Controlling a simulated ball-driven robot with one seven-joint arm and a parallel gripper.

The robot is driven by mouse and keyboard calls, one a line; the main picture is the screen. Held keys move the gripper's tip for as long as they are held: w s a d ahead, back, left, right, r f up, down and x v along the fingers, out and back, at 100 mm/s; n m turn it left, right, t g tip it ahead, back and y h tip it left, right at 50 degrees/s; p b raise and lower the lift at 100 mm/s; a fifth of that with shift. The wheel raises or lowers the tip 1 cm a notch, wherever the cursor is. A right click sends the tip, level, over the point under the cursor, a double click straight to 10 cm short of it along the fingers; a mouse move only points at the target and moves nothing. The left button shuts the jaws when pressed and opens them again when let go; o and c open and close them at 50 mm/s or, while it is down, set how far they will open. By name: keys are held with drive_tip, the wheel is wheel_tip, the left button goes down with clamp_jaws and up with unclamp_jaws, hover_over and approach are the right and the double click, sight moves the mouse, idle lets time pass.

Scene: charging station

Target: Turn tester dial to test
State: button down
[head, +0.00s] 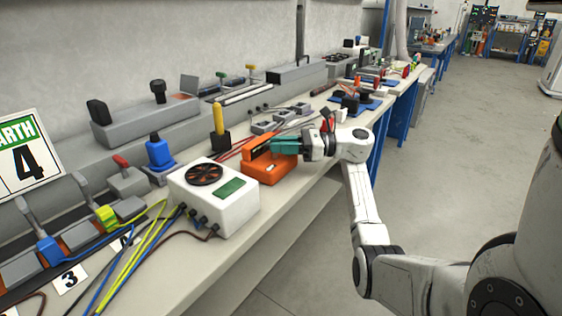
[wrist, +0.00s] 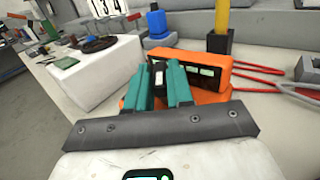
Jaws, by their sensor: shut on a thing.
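The orange tester (head: 268,170) stands on the bench to the right of the white box; in the wrist view its orange body (wrist: 190,62) lies just beyond my fingers, with small displays on its front. A dark dial (wrist: 158,74) sits between the teal fingers of my gripper (wrist: 161,72), which are shut on it. In the head view my gripper (head: 276,147) reaches in from the right over the tester, and its fingers hide the dial. I cannot read the dial's marks or where it points.
A white box (head: 214,197) with a round black grille and green panel stands close to the left of the tester. A yellow-handled tool (head: 218,118) stands upright behind. Red cables (wrist: 262,72) lie to the tester's right in the wrist view. The floor (head: 440,170) beside the bench is clear.

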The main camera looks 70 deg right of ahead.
drive_tip(key=shift+w+f+n+g+y+b, duration=0.15)
drive_tip(key=shift+n+g+y+b, duration=0.4)
drive_tip(key=shift+b, duration=0.7)
drive_tip(key=shift+n+y+b, duration=0.25)
drive_tip(key=shift+y+b, duration=0.2)
drive_tip(key=shift+y, duration=0.2)
drive_tip(key=c, duration=1.1)
unclamp_jaws()
drive_tip(key=shift+d, duration=0.1)
drive_tip(key=v, duration=1.1)
